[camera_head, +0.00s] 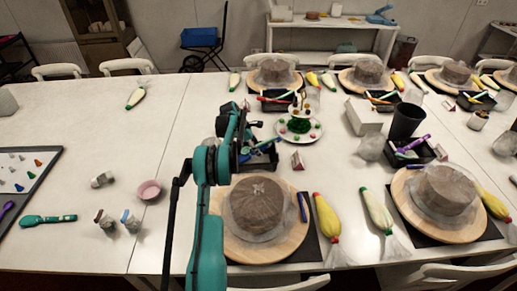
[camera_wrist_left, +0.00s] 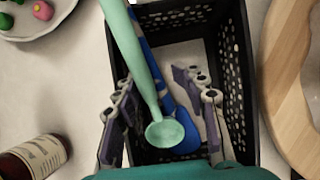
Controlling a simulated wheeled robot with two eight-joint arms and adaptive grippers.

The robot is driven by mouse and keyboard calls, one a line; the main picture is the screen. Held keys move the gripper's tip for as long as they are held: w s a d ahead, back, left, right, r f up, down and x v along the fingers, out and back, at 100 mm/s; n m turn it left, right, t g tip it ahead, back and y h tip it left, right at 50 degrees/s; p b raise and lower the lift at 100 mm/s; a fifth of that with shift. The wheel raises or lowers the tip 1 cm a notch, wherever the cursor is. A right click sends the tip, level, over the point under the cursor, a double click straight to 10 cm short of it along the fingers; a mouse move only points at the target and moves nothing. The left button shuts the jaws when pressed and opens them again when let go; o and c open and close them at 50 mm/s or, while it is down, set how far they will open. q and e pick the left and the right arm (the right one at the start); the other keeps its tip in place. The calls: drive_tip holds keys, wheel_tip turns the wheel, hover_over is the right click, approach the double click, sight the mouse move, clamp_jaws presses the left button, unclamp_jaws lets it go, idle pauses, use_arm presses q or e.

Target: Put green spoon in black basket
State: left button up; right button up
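A light green spoon (camera_wrist_left: 165,130) lies over a blue spoon (camera_wrist_left: 180,135) at the black basket (camera_wrist_left: 232,75) in the left wrist view. Its bowl is low between my fingers and its handle runs up past the basket's far edge. My left gripper (camera_wrist_left: 155,80) is open over the basket, with its fingers spread on either side of the spoons and apart from the green one. In the head view my left gripper (camera_head: 248,148) is over the black basket (camera_head: 268,160), and my arm hides much of it. My right gripper is not in view.
A cake on a round wooden board (camera_head: 230,246) stands just in front of the basket, and a plate of sweets (camera_head: 315,134) behind it. A teal-handled tool (camera_head: 47,220) lies at far left.

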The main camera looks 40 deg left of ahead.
use_arm(q)
drive_tip(key=shift+s+d+r, duration=0.15)
drive_tip(key=shift+s+r, duration=0.05)
drive_tip(key=shift+r, duration=0.25)
drive_tip(key=v, duration=1.1)
drive_tip(key=shift+a+r, duration=0.2)
drive_tip(key=shift+a, duration=0.15)
drive_tip(key=shift+s, duration=0.1)
